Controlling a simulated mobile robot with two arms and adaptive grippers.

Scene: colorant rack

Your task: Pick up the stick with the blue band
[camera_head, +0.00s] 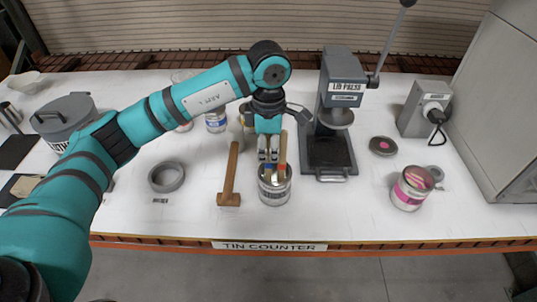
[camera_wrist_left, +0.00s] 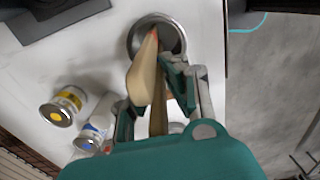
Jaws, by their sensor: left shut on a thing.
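An open metal tin (camera_head: 275,195) stands near the front edge of the white counter, with wooden sticks standing in it. My left gripper (camera_head: 268,158) points down over the tin, shut on a stick. A patch of blue shows just below its fingertips. Another stick with an orange-red band (camera_head: 283,160) leans beside the fingers on the right. In the left wrist view, this pale stick (camera_wrist_left: 143,78) stands in front, and a browner stick (camera_wrist_left: 158,118) runs between the fingers. The band of the browner stick is hidden there. My right gripper is out of view.
A wooden mallet (camera_head: 230,178) lies left of the tin, with a grey ring (camera_head: 166,177) farther left. The lid press (camera_head: 330,150) stands behind on the right. A pink-labelled tin (camera_head: 408,192) is at right. Other tins stand behind my arm.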

